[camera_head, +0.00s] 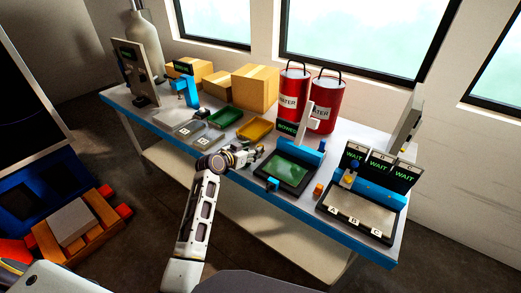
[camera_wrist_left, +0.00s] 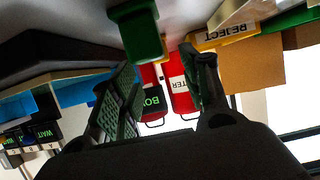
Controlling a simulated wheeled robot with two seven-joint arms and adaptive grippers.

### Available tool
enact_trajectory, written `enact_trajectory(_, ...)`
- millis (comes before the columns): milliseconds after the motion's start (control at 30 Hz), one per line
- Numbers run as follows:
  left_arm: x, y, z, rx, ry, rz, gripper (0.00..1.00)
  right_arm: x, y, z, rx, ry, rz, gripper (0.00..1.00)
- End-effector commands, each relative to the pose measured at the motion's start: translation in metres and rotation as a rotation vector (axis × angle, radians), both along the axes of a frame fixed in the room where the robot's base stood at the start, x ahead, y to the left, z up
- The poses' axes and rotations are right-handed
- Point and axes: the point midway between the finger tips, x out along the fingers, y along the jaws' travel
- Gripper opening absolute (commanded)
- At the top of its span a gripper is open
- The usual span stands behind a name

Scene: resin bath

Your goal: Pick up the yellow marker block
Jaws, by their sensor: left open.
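A second small yellow piece (camera_head: 347,181) sits at the back of the A-B-C tray, so I cannot tell surely which is the marker. My left gripper (camera_head: 254,154) is open, over the front of the table, left of the green pad and well apart from both. In the wrist view, its fingers (camera_wrist_left: 165,95) are spread, with a green block (camera_wrist_left: 140,32) beyond them near the tabletop. My right gripper is not in view.
A black-framed green pad (camera_head: 288,172) lies right of my gripper. The A-B-C tray (camera_head: 355,216) is at the right end. A yellow tray (camera_head: 256,130), green tray (camera_head: 225,117), red canisters (camera_head: 294,92) and cardboard boxes (camera_head: 254,88) stand behind. Little free room lies between stations.

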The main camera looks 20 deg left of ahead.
Motion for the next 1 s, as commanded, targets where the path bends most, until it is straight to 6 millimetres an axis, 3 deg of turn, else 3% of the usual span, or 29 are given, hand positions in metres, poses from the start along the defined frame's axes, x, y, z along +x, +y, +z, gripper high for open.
enact_trajectory(700, 0.042, -0.014, -0.017, -0.002, 0.001, 0.001, 0.46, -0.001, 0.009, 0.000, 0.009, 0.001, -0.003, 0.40)
enact_trajectory(1000, 0.045, -0.015, -0.019, -0.001, 0.000, 0.000, 0.46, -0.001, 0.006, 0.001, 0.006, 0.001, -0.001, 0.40)
